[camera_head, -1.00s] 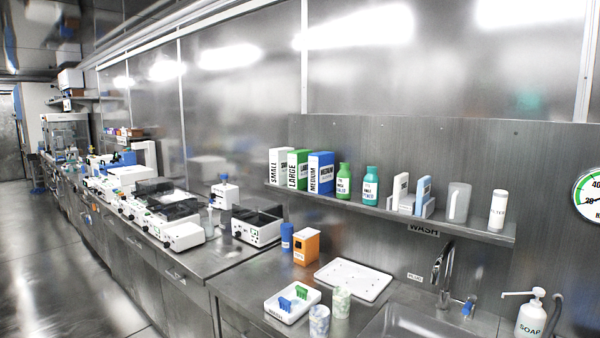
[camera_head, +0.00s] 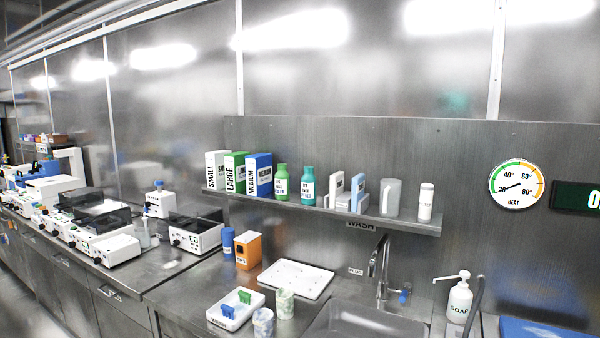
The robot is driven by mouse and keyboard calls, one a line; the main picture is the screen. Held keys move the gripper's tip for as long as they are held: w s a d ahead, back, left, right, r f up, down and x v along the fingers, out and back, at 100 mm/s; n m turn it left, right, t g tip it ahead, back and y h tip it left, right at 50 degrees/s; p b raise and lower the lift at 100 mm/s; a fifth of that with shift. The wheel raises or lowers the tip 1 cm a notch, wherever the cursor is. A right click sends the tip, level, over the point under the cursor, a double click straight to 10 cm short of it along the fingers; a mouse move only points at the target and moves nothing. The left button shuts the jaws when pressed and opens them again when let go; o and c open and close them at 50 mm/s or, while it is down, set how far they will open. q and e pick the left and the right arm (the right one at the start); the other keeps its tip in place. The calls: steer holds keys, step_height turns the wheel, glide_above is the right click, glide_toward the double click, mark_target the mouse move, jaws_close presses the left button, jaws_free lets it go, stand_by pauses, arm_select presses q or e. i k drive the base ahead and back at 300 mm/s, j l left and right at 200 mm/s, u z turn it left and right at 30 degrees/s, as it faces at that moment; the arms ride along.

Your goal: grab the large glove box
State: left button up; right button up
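The large glove box (camera_head: 235,173) is green with a white side lettered LARGE. It stands upright on the wall shelf (camera_head: 330,212), near the shelf's left end. The white box lettered SMALL (camera_head: 213,171) stands at its left, and the blue box lettered MEDIUM (camera_head: 259,175) stands close at its right and hides part of it. Neither of my grippers shows in the head view.
Below are a white tray (camera_head: 296,279), an orange box (camera_head: 247,251), a tap (camera_head: 380,268) and a soap bottle (camera_head: 459,302). White instruments (camera_head: 108,250) crowd the left counter.

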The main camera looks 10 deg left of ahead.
mark_target(234, 162)
steer(key=j+z, duration=0.75)
steer(key=z, duration=0.15)
steer(key=k+j+z, duration=0.1)
steer(key=j+z, duration=0.15)
steer(key=j, duration=0.15)
steer(key=k+j+z, duration=0.2)
steer(key=j, duration=0.2)
steer(key=k+j, duration=0.1)
steer(key=j, duration=0.2)
steer(key=k+j, duration=0.1)
steer(key=j, duration=0.2)
steer(key=k+j+z, duration=0.1)
steer(key=j, duration=0.2)
